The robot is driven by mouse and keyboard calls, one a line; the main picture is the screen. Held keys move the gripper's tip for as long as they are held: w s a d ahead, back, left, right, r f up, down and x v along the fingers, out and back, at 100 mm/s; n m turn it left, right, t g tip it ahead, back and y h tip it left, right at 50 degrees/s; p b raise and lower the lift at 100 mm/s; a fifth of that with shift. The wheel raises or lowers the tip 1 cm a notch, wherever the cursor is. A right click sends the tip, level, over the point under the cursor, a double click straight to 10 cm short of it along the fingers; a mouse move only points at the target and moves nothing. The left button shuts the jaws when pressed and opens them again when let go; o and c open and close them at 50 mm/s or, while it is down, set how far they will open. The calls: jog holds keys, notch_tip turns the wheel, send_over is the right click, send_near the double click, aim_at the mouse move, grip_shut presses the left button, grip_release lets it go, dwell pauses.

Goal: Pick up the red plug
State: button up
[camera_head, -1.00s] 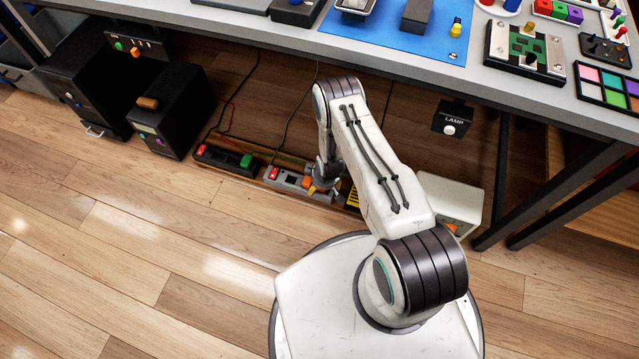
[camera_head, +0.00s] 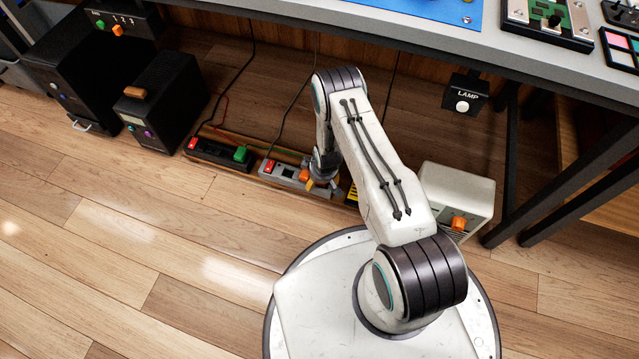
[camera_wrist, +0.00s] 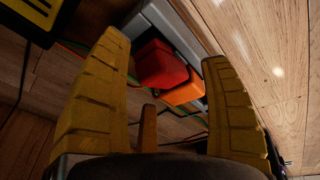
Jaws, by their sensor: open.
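A red plug-like block (camera_wrist: 160,65) shows between my gripper's two yellow fingers in the wrist view, with an orange block (camera_wrist: 185,92) close beside it. Both are at a grey power strip (camera_wrist: 160,22). My gripper (camera_wrist: 167,50) is open, with a finger on either side of the red block in the picture; I see no grip on it. In the head view my gripper (camera_head: 322,186) is low at the right end of the grey strip (camera_head: 285,171) and hides part of it. A red piece (camera_head: 268,166) shows at the strip's left end.
A black strip (camera_head: 215,152) with a green plug (camera_head: 240,154) lies to the left. Black boxes (camera_head: 160,105) stand farther left. A white box with an orange knob (camera_head: 458,190) stands right of my arm. The bench edge (camera_head: 400,32) overhangs behind. Open floor lies in front.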

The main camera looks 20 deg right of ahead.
jog(key=shift+w+f+b, duration=0.15)
jog(key=shift+f+b, duration=0.55)
jog(key=shift+b, duration=0.1)
jog(key=shift+c, duration=0.4)
jog(key=c, duration=1.3)
jog(key=shift+r, duration=0.15)
